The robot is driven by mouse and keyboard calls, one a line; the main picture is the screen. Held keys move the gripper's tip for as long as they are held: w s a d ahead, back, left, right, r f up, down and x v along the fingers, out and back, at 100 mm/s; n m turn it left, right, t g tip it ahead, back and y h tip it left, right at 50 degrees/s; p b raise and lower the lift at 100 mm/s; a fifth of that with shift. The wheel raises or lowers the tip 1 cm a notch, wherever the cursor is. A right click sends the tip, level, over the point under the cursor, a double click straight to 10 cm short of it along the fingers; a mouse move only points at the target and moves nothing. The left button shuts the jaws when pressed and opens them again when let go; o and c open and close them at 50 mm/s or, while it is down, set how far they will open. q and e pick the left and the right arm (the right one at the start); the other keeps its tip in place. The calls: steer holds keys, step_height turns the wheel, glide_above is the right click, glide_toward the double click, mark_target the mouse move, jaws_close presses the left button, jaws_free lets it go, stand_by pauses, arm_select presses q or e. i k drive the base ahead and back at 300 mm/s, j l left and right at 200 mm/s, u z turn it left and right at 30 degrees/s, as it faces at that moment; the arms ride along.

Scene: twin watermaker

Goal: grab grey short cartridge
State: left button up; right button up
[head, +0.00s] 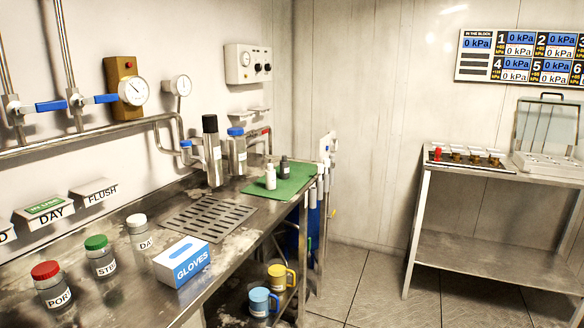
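A small dark grey cylinder (284,170) stands upright at the back of a green mat (296,183) at the far right end of the steel counter. It is the only short grey cartridge-like thing that I can make out. A white cylinder of similar size (271,177) stands in front and to the left of it on the same mat. Two taller clear-grey cylinders stand left of the mat: one with a black cap (212,150) and one with a blue cap (237,152). Neither of my grippers shows in the head view.
A gloves box (182,262) and jars with red (53,285), green (100,256) and white (140,232) lids stand on the near counter. Blue (262,302) and yellow mugs (280,277) sit on the shelf below. Floor is open before the right-hand table (490,168).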

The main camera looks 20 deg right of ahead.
mark_target(283, 163)
steer(key=i+l, duration=0.2)
steer(key=l, duration=0.25)
steer(key=i+l, duration=0.25)
steer(key=l, duration=0.2)
steer(key=i+l+z, duration=0.1)
steer(key=l, duration=0.35)
steer(key=i+l, duration=0.6)
steer(key=l, duration=0.25)
steer(key=i+l+z, duration=0.1)
steer(key=i+l, duration=0.15)
steer(key=l, duration=0.2)
steer(key=i+l, duration=0.25)
steer(key=l, duration=0.15)
